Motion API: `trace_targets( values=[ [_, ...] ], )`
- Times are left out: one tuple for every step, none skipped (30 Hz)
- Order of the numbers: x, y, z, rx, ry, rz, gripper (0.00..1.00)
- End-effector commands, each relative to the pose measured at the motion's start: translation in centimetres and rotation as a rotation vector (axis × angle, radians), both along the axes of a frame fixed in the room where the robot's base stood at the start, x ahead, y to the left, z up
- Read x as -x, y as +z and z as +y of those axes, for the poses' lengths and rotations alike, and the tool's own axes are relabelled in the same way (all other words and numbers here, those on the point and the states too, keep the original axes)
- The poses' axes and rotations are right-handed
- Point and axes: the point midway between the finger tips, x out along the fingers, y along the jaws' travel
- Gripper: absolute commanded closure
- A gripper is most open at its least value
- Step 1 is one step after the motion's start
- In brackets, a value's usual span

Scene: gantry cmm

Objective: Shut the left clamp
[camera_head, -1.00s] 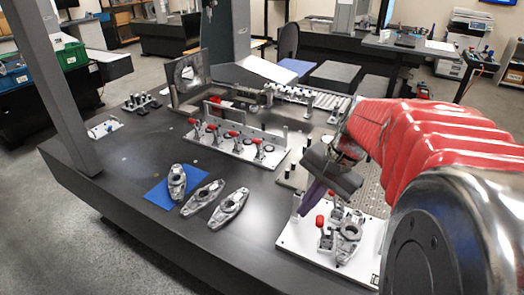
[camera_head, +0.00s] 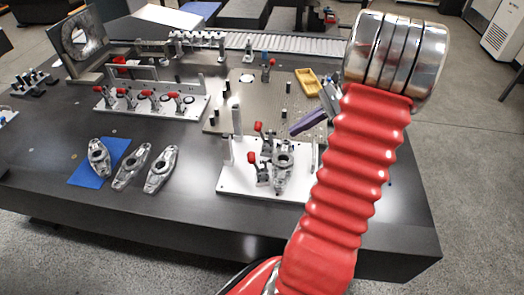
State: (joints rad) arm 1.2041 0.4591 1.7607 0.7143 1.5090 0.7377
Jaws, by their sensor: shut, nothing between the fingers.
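A white fixture plate (camera_head: 236,181) stands near the table's front edge and holds a grey metal casting (camera_head: 282,160). Two red-handled clamps are on its left side. The nearer, leftmost clamp (camera_head: 252,158) has its red handle raised. The other clamp (camera_head: 259,127) is just behind it, its red knob also up. Which arm presses on the casting is too small to tell. My gripper (camera_head: 298,127), with purple fingers, is shut and empty. In the picture it is right of and above the clamps, apart from both handles; my red-sleeved arm hides part of it.
A second white plate (camera_head: 190,111) carries several red-handled clamps. Loose castings (camera_head: 160,169) lie to the left, one on a blue mat (camera_head: 85,178). A perforated plate (camera_head: 222,123) with posts and a yellow tray (camera_head: 307,82) lie behind. The front-left tabletop is clear.

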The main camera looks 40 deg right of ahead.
Motion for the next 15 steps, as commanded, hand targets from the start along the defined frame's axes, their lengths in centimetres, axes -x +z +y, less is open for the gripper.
trace_targets(
  values=[
    [0.13,-0.1,-0.24,-0.008,-0.008,0.0,1.0],
    [0.15,-0.14,-0.29,-0.01,-0.01,0.0,1.0],
    [0.16,-0.14,-0.32,-0.012,-0.011,0.001,1.0],
    [0.16,-0.13,-0.31,-0.012,-0.011,0.001,1.0],
    [0.15,-0.12,-0.31,-0.012,-0.011,0.001,1.0],
    [0.15,-0.11,-0.28,-0.01,-0.011,0.001,1.0],
    [0.15,-0.11,-0.28,-0.01,-0.011,0.001,1.0],
    [0.15,-0.11,-0.28,-0.01,-0.011,0.001,1.0],
    [0.15,-0.11,-0.28,-0.01,-0.011,0.001,1.0],
    [0.14,-0.12,-0.28,-0.01,-0.01,0.0,1.0],
    [0.13,-0.13,-0.26,-0.01,-0.01,0.0,1.0],
    [0.1,-0.17,-0.22,-0.01,-0.01,0.0,1.0],
    [0.06,-0.22,-0.17,-0.009,-0.01,0.001,1.0],
    [0.01,-0.29,-0.1,-0.009,-0.01,0.001,1.0],
    [-0.09,-0.42,0.02,-0.009,-0.01,0.001,1.0]
  ],
)
